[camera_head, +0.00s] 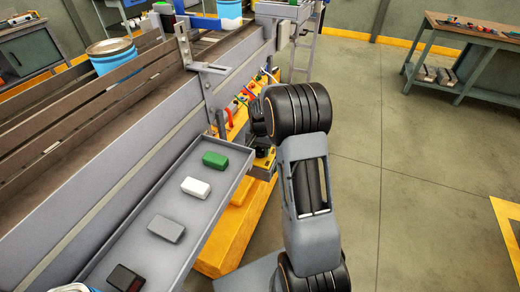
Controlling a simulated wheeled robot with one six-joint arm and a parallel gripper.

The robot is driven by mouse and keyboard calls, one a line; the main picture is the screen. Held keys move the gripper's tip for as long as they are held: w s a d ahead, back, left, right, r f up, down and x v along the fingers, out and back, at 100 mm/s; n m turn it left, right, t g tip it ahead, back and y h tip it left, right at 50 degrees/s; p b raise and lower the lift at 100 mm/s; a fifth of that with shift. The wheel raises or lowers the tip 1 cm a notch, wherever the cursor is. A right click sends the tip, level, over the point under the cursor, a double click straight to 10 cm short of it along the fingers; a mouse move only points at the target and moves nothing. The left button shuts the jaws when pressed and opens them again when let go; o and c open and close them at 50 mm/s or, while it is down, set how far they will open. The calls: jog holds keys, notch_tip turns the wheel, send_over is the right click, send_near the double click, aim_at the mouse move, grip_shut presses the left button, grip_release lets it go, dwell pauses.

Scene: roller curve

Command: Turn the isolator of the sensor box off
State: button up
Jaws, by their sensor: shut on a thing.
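My gripper (262,150) is at the side of the conveyor, just right of the grey tray's far end. Its fingers are small, dark and mostly hidden by my wrist. It is shut at a small yellow and black box (264,164), which looks like the sensor box. The isolator is between or behind the fingers and cannot be made out, nor can its turn position.
The grey side tray (140,222) holds a green block (215,160), a white block (195,188), a grey block (166,228) and a dark block (125,278). Coloured handles (243,97) line the conveyor's side beyond my gripper. Open floor (390,150) lies right.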

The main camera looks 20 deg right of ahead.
jog(key=n, duration=0.4)
jog(key=shift+n, duration=0.3)
jog(key=n, duration=0.3)
jog(key=shift+d+n, duration=0.1)
jog(key=shift+n, duration=0.2)
jog(key=n, duration=0.4)
jog(key=shift+d+b, duration=0.1)
jog(key=shift+b, duration=0.2)
jog(key=shift+n, duration=1.7)
jog(key=o, duration=0.9)
notch_tip(320, 180, up, 14)
jog(key=shift+f, duration=0.1)
